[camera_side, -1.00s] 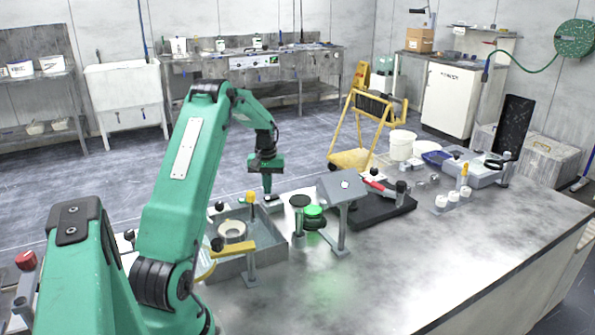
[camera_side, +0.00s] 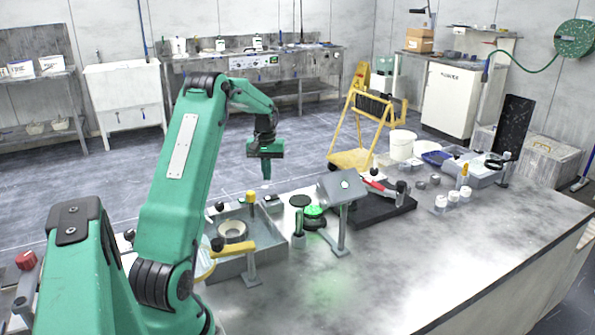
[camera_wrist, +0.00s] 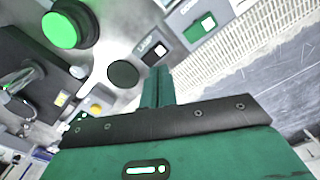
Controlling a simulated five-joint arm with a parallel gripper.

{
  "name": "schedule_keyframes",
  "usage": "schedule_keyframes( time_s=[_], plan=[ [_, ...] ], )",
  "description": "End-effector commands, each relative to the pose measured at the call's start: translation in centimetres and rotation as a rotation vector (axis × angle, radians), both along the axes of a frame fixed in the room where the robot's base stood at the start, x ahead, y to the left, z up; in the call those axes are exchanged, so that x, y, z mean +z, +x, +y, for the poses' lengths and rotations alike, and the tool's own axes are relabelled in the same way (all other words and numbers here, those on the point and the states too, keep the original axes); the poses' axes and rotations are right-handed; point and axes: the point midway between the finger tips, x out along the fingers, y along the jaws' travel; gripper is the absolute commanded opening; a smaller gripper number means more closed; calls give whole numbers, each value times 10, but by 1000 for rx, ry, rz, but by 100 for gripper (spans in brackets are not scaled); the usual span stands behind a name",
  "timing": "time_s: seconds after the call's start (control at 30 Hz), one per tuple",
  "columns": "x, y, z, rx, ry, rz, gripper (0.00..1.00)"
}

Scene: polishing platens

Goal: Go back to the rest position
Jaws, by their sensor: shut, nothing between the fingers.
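My gripper (camera_side: 267,171) is shut and empty in the side view. It hangs pointing down in the air above the back edge of the bench, behind the grey tray. In the wrist view my shut gripper (camera_wrist: 157,84) shows as green fingers pressed together, with nothing held. A green-lit round button (camera_side: 314,211) stands on the bench to the right of it; it also shows in the wrist view (camera_wrist: 62,30). A dark round disc (camera_side: 300,200) is beside the button. No marker for a rest position shows.
The grey tray (camera_side: 284,241) holds a pale ring (camera_side: 232,229). A tilted grey panel on a post (camera_side: 342,187) stands right of the button. A black plate (camera_side: 375,213) and white jars (camera_side: 453,196) lie further right. The bench front (camera_side: 430,265) is clear.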

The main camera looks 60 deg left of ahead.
Motion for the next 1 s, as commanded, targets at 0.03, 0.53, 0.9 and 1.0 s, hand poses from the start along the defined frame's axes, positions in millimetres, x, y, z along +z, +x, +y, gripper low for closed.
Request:
schedule_keyframes(
  time_s=[0.03,0.53,0.9,1.0],
  plan=[
    [1,0,0,0,0,0,0],
    [14,7,-15,-33,13,-11,0],
    [74,25,-98,-203,70,-69,0],
    [90,26,-125,-258,86,-88,0]
  ],
)
